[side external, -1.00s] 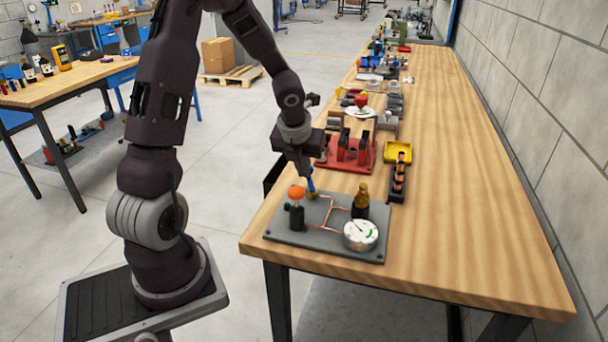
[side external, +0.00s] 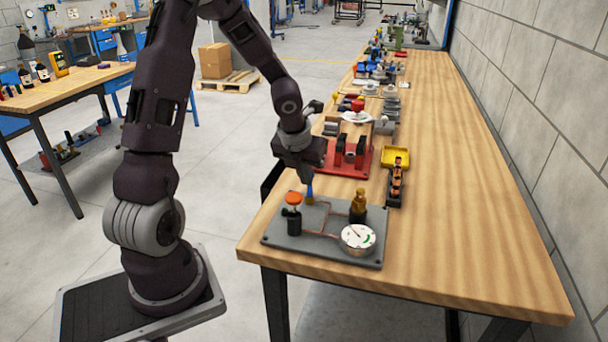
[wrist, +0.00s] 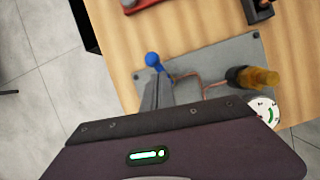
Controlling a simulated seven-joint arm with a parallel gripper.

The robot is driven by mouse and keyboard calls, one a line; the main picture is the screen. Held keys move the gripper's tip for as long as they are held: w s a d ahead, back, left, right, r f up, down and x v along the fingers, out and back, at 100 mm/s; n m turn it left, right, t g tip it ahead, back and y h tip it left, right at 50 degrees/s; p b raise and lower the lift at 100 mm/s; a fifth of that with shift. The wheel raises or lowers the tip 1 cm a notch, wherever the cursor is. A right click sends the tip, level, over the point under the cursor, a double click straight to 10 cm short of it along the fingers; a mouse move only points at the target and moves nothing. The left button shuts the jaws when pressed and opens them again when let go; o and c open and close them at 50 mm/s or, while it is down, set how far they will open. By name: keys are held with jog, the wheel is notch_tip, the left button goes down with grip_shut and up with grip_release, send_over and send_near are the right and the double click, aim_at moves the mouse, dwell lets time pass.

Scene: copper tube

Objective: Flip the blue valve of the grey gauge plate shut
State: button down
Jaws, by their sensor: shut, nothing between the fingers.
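The grey gauge plate (side external: 335,252) lies at the near left corner of the wooden bench; it also shows in the wrist view (wrist: 215,62). Its blue valve (side external: 309,194) stands at the plate's far left, below my gripper. My gripper (side external: 307,178) points down with its fingers shut and empty, right at the blue handle. In the wrist view the blue round knob (wrist: 152,59) shows just beyond my fingertips (wrist: 156,76). The rest of the valve is hidden behind the fingers. I cannot tell whether they touch the handle.
On the plate are an orange-topped black valve (side external: 294,215), a brass fitting (side external: 358,204), copper tubing (side external: 325,234) and a white dial gauge (side external: 358,238). A red fixture (side external: 350,160) stands behind. A yellow bin (side external: 396,157) is further right. The bench's right side is clear.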

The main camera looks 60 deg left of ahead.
jog(key=shift+s, duration=0.1)
jog(key=s, duration=0.1)
jog(key=s+d, duration=0.1)
jog(key=s, duration=0.1)
jog(key=shift+s+d, duration=0.25)
jog(key=shift+d, duration=0.1)
jog(key=a+v, duration=0.1)
jog(key=v, duration=0.9)
jog(key=shift+s, duration=0.2)
